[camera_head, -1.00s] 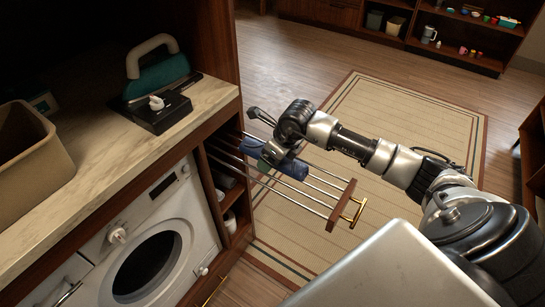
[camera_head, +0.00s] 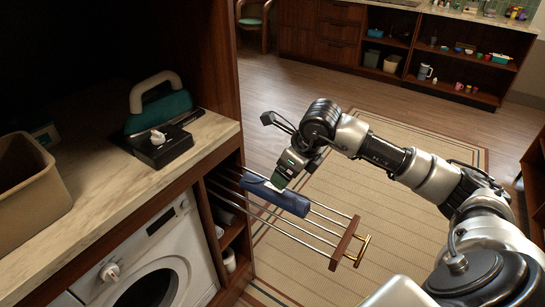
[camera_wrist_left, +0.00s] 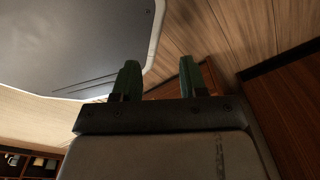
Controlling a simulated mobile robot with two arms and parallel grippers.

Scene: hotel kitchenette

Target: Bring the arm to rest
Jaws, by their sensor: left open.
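My right arm comes in from the right in the head view. Its gripper (camera_head: 281,176) points down at the far side of a blue rolled cloth (camera_head: 285,199), which lies across the metal rails of a pulled-out rack (camera_head: 346,243). The gripper overlaps the cloth's back edge in the picture; I cannot tell whether they touch or how wide the jaws are. My left gripper (camera_wrist_left: 159,78) shows only in the left wrist view. Its two green fingers stand apart with nothing between them.
A marble counter (camera_head: 100,215) on the left holds a beige bin (camera_head: 30,190) and a teal iron (camera_head: 160,102) by a black stand (camera_head: 160,150). A washing machine (camera_head: 165,245) sits beneath. A rug (camera_head: 340,200) covers open floor. Shelves (camera_head: 440,65) stand at the back.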

